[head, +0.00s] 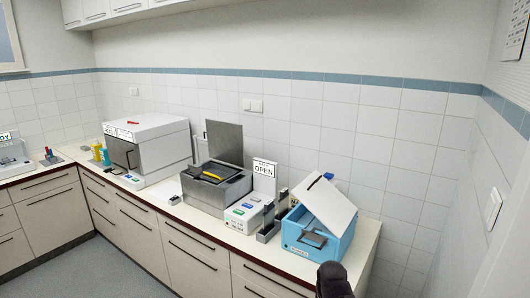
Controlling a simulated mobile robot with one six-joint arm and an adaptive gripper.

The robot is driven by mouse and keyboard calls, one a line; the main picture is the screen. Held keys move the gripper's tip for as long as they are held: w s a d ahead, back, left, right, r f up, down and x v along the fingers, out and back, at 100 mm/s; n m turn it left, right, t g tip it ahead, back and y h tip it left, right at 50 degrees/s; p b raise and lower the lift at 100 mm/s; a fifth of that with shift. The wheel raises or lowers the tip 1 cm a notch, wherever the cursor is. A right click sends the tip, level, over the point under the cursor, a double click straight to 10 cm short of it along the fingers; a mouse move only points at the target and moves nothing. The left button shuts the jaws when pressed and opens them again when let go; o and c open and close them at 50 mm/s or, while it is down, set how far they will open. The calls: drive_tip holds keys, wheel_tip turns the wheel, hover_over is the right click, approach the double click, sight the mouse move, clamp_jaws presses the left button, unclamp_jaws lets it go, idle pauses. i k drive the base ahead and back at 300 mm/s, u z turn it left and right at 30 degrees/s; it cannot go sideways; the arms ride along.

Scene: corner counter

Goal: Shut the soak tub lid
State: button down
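A light-blue tub (296,236) stands at the right end of the counter, and I take it for the soak tub. Its white lid (327,205) is raised and tilted, sloping down to the right, with a dark slot near its upper edge. The tub's front label is too small to read. A grey flap or tray (313,239) shows at its front. The black end of my arm, seemingly my gripper (334,279), rises from the bottom edge, in front of and below the tub and apart from it in the picture. Its fingers cannot be made out.
A grey metal basin (216,192) with an upright lid (225,142) stands left of the tub. A control box (243,215) with an OPEN sign (264,168) and grey holders (270,222) stand between them. A white cabinet (148,146) is further left. Floor is clear at left.

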sight(332, 208)
drive_tip(key=k, duration=0.65)
drive_tip(key=u, duration=0.55)
drive_tip(key=i, duration=1.7)
drive_tip(key=z, duration=0.55)
